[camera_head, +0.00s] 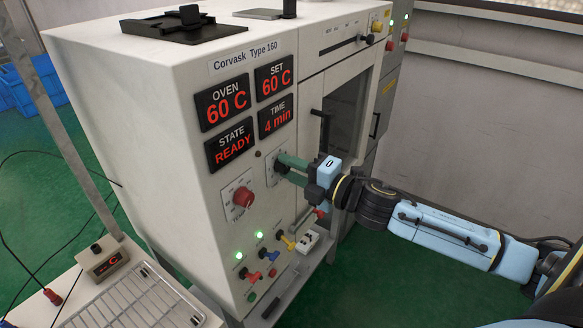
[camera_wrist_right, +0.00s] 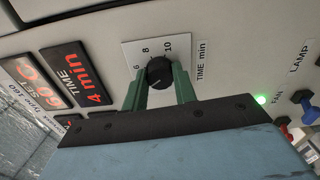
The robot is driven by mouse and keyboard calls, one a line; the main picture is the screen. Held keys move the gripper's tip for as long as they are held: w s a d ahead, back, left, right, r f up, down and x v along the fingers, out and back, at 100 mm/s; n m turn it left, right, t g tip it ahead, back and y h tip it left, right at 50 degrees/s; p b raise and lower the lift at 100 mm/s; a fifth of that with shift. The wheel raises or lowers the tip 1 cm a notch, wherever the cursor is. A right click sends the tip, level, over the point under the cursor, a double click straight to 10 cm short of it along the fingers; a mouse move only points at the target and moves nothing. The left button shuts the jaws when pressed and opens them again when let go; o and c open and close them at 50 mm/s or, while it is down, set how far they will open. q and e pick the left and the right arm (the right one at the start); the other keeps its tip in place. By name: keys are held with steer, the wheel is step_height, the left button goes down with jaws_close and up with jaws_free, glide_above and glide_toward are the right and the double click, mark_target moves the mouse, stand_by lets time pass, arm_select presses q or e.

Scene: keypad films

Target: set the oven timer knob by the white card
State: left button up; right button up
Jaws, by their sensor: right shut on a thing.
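The black timer knob (camera_wrist_right: 160,74) sits on a white scale plate marked "TIME min"; 6, 8 and 10 show on the scale. In the head view its plate (camera_head: 271,174) is on the oven's front, with the knob largely hidden by my fingers. My right gripper (camera_head: 281,166) is shut on the knob, with one green finger (camera_wrist_right: 137,92) on each side of it. The TIME display (camera_head: 275,116) reads 4 min. The oven (camera_head: 150,110) is a white cabinet labelled Corvask Type 160. I see no white card. My left gripper is out of view.
A red knob (camera_head: 243,197) is left of the timer. Displays read OVEN 60 C, SET 60 C and STATE READY. Lit green lamps and coloured switches (camera_head: 269,255) are below. The oven door's black handle (camera_head: 323,130) is close above my right wrist. A wire rack (camera_head: 135,305) stands front left.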

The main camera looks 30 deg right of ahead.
steer(key=shift+n, duration=0.4)
steer(key=o, duration=1)
steer(key=shift+c, duration=0.2)
steer(key=shift+s, duration=0.1)
steer(key=shift+s+d+f, duration=0.15)
steer(key=shift+s+d, duration=0.1)
steer(key=shift+s, duration=0.3)
steer(key=b+v, duration=0.1)
steer(key=v, duration=1.1)
steer(key=shift+b, duration=0.35)
